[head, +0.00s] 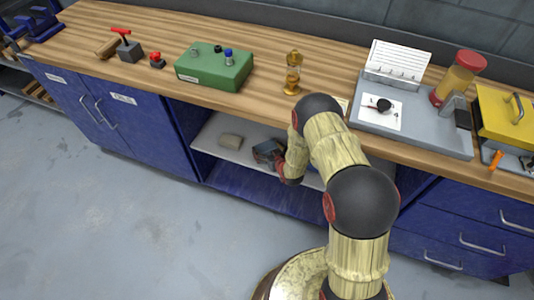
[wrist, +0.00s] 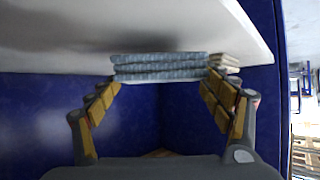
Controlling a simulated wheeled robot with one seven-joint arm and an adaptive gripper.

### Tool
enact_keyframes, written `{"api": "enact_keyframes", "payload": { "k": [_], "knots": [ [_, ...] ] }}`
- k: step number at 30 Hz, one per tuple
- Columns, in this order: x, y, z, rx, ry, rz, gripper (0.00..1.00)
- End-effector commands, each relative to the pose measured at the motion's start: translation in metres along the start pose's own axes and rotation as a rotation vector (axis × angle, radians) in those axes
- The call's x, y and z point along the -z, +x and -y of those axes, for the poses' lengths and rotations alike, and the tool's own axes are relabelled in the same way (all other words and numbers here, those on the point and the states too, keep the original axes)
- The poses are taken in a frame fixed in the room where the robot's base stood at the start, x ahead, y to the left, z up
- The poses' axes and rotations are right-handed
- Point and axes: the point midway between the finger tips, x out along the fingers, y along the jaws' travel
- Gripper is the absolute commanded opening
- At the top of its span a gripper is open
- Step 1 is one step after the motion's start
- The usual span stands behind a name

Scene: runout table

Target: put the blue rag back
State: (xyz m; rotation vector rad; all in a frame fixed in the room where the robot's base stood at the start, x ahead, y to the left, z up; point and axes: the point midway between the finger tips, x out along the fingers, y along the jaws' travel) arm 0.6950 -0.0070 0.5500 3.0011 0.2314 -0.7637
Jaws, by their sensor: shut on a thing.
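The blue rag (wrist: 160,67) is a folded, layered pad in the wrist view. My gripper (wrist: 162,80) is shut on it, with one finger at each side. In the head view, my gripper (head: 270,152) reaches into the open bay under the bench, at the white shelf (head: 226,157). The rag is mostly hidden by my gripper there. In the wrist view, the rag is close to the white shelf (wrist: 130,22), which carries a shadow beside it. I cannot tell whether they touch.
Blue cabinet doors (head: 110,115) close the bay's left side. The bench top (head: 150,80) above carries a green box (head: 214,72) and an hourglass-like object (head: 292,75).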

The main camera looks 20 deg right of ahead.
Motion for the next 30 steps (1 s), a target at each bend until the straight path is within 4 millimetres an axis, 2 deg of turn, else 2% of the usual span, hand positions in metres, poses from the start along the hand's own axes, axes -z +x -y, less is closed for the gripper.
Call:
{"api": "enact_keyframes", "payload": {
  "k": [1, 3, 15, 16, 25, 30],
  "knots": [
    [-0.0139, 0.0047, 0.0003, 0.0, 0.001, 0.005, 0.58],
    [-0.0199, 0.0082, 0.0002, 0.0, 0.001, 0.004, 0.58],
    [-0.0222, 0.0098, 0.0002, 0.0, 0.0, 0.003, 0.58],
    [-0.0219, 0.0098, 0.0002, 0.0, 0.0, 0.003, 0.81],
    [-0.0219, 0.0096, 0.0002, 0.001, 0.0, 0.003, 0.98],
    [-0.0219, 0.0096, 0.0002, 0.001, 0.0, 0.003, 0.98]
  ]
}}
